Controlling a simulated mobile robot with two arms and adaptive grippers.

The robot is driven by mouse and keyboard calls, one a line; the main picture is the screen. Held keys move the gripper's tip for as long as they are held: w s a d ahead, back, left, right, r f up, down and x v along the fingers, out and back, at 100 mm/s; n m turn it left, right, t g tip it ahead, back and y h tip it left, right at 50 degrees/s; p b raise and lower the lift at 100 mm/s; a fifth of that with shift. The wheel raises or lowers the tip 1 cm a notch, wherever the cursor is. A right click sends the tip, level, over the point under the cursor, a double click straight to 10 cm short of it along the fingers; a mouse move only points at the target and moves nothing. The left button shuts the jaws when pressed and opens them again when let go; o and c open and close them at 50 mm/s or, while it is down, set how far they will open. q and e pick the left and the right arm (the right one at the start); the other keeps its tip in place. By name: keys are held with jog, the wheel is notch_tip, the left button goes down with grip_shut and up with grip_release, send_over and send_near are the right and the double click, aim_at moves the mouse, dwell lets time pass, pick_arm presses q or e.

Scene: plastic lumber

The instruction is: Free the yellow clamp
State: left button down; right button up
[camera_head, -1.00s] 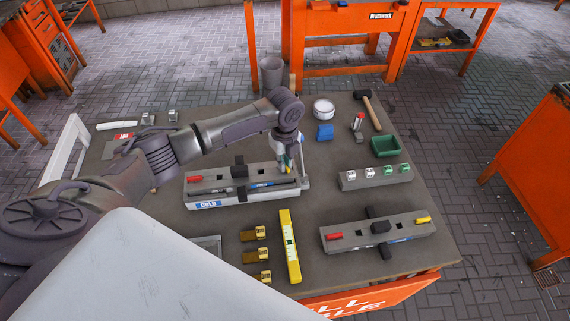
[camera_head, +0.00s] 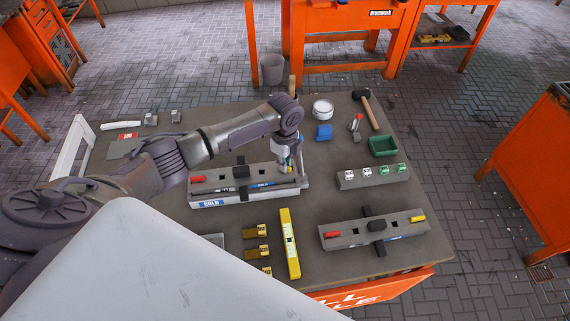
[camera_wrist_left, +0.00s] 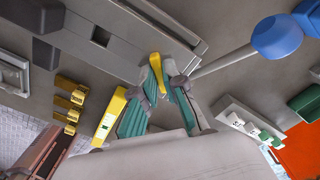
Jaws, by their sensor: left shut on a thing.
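A yellow clamp handle (camera_wrist_left: 155,68) sits between the fingertips of my left gripper (camera_wrist_left: 163,85) in the left wrist view; the gripper is shut on it. In the head view my left gripper (camera_head: 289,164) is over the right end of the grey fixture labelled SOLD (camera_head: 228,198). My arm and fingers hide most of the clamp there, and I cannot tell whether it still grips the fixture. A red clamp handle (camera_head: 198,179) is at the fixture's left end. A dark block (camera_head: 241,171) crosses its middle. My right gripper is not in view.
A second grey fixture (camera_head: 350,236) at the right has red and yellow handles (camera_head: 417,219). A yellow level (camera_head: 289,243) and several brass-coloured pieces (camera_head: 255,230) lie in front.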

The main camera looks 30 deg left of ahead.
pick_arm(q)
jog(key=shift+r+n+p, duration=0.1)
jog(key=shift+n+p, duration=0.2)
jog(key=shift+n, duration=2.1)
jog(key=n, duration=0.4)
jog(key=c, duration=1.1)
grip_release()
